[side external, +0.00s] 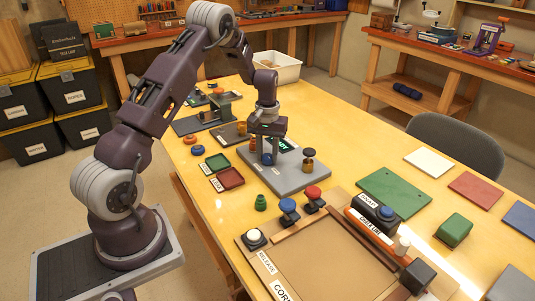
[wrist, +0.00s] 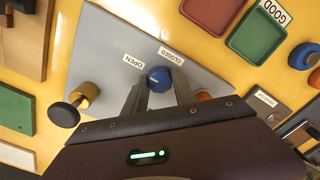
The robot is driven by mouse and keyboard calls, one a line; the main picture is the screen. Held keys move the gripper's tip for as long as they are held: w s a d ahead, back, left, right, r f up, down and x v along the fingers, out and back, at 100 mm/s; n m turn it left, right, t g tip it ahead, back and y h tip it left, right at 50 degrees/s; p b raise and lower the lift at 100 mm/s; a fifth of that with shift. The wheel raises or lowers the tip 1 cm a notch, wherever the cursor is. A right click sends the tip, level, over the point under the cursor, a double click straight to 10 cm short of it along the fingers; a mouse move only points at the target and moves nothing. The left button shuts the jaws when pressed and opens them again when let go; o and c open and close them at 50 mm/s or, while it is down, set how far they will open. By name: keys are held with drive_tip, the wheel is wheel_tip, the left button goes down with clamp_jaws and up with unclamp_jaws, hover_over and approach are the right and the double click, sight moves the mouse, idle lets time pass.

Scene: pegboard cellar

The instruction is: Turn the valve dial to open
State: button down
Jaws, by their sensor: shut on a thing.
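The valve dial (wrist: 158,78) is a round blue knob on a grey panel (wrist: 110,45). The OPEN label (wrist: 133,61) and the CLOSED label (wrist: 171,56) lie on the panel beyond the dial in the wrist view. My gripper (wrist: 158,86) is shut on the dial, with one finger on each side of it. In the side external view my gripper (side external: 267,150) points down at the grey panel (side external: 290,183), and the blue dial (side external: 267,159) shows low between the fingers. The dial's pointer is too small to read surely.
A brass post with a black knob (side external: 309,160) stands on the panel's right side. Red (side external: 229,179) and green (side external: 217,162) trays lie to its left. Red and blue buttons (side external: 289,208) and a brown framed board (side external: 330,255) are in front. Bare yellow tabletop (side external: 350,150) lies right of the panel.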

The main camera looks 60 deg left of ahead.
sight(267, 156)
drive_tip(key=shift+n, duration=0.4)
drive_tip(key=c, duration=1)
unclamp_jaws()
wheel_tip(267, 156, up, 7)
drive_tip(key=shift+r, duration=0.1)
